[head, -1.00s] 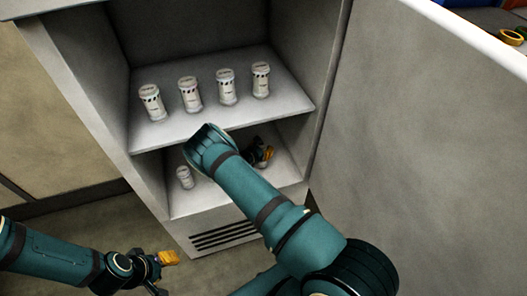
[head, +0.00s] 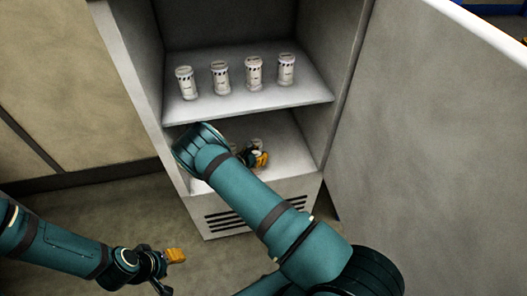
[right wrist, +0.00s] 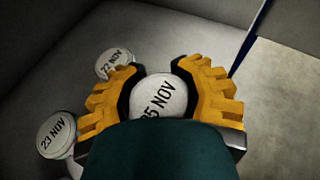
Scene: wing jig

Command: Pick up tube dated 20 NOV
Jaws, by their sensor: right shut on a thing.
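My right gripper (head: 254,157) is inside the lower compartment of the open cabinet, mostly behind my forearm. In the right wrist view its yellow fingers (right wrist: 165,98) are shut around a white round-topped tube (right wrist: 158,97). Its lid reads "5 NOV" with the first digit partly hidden, so it does not look like 20 NOV. Beside it stand a tube marked 22 NOV (right wrist: 113,63) and one marked 23 NOV (right wrist: 57,133). I cannot read 20 NOV on any lid. My left gripper (head: 168,272) is at the lower left, empty, its fingers apart.
Several white tubes (head: 220,78) stand in a row on the upper shelf (head: 300,93); their dates are too small to read. The cabinet door (head: 430,150) stands open on the right. The left cabinet wall (head: 135,90) and the shelf edge bound the right arm.

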